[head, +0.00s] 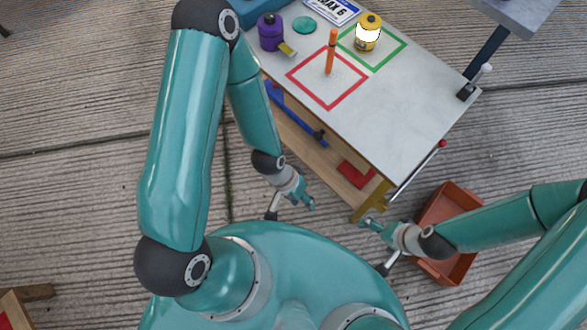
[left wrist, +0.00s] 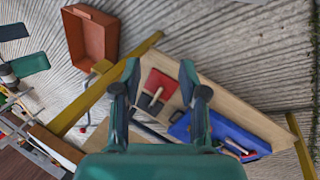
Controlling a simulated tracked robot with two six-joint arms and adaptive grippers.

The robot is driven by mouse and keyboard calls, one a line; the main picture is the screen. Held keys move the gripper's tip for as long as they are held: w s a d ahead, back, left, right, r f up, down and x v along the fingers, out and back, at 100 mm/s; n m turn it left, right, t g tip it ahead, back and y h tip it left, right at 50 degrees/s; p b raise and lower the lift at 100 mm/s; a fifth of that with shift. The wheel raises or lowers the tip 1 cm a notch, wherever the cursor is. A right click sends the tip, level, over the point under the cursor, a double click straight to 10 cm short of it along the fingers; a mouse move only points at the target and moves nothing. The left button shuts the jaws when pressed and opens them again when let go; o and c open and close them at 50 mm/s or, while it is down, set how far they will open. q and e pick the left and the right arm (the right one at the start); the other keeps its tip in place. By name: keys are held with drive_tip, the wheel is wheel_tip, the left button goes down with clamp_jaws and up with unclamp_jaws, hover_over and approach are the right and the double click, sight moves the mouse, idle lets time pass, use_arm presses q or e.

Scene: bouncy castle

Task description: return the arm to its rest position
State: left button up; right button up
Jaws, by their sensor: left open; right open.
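My left gripper (head: 292,207) hangs low in front of the workbench (head: 400,108), beside its lower shelf, open and empty. In the left wrist view its two fingers (left wrist: 167,88) are apart, with the lower shelf (left wrist: 235,105) showing beyond them. My right gripper (head: 374,245) is open and empty, in front of the bench corner and just left of an orange-brown bin (head: 462,198). Both grippers are apart from the things on the bench top.
On the bench top, an orange stick (head: 331,52) stands inside a red square outline and a yellow jar (head: 368,30) inside a green one. A purple container (head: 270,32) stands to their left. The lower shelf holds a blue tray (left wrist: 222,130) and a red item (left wrist: 163,82).

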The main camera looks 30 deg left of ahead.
use_arm(q)
drive_tip(key=a, duration=0.1)
drive_tip(key=n, duration=0.1)
drive_tip(key=a+n, duration=0.1)
drive_tip(key=shift+w+a+f+t, duration=0.1)
drive_tip(key=shift+a+f+t, duration=0.2)
drive_tip(key=shift+a, duration=0.05)
wheel_tip(320, 180, up, 15)
drive_tip(key=p, duration=1.5)
